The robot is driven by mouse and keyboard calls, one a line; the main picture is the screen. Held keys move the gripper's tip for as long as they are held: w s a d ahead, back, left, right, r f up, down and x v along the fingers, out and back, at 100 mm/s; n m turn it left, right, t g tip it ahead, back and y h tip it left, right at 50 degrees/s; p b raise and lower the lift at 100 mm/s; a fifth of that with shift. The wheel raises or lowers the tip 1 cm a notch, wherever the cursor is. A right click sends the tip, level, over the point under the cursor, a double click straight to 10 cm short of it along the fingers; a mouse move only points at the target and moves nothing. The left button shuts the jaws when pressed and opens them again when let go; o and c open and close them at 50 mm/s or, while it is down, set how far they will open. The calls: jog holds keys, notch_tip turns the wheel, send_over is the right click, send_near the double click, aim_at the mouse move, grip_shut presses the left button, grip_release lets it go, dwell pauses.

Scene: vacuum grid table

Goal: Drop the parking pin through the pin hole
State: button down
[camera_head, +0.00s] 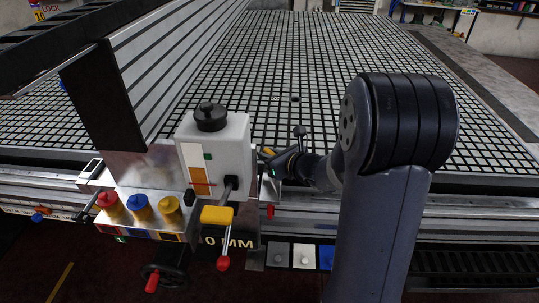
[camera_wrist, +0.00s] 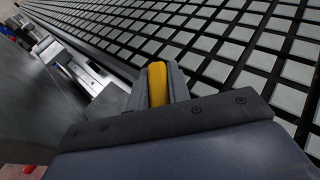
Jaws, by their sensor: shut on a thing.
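My gripper (camera_wrist: 158,76) is in the lower middle of the wrist view, its grey fingers closed around a yellow piece (camera_wrist: 157,88), which seems to be the parking pin. Only the yellow part shows between the fingers; its lower end is hidden. In the head view my gripper (camera_head: 272,158) is just right of the white box-shaped head, above the near edge of the grid table, partly hidden by that head and my arm. I cannot make out the pin hole for certain in either view.
The white head (camera_head: 214,150) with a black knob stands left of my gripper. The grid table (camera_head: 320,60) is clear behind.

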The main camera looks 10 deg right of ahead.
jog(key=shift+f+b, duration=1.05)
jog(key=shift+f, duration=0.05)
jog(key=shift+r, duration=0.15)
jog(key=shift+r+p, duration=3.75)
jog(key=shift+r, duration=1.05)
jog(key=shift+b, duration=0.5)
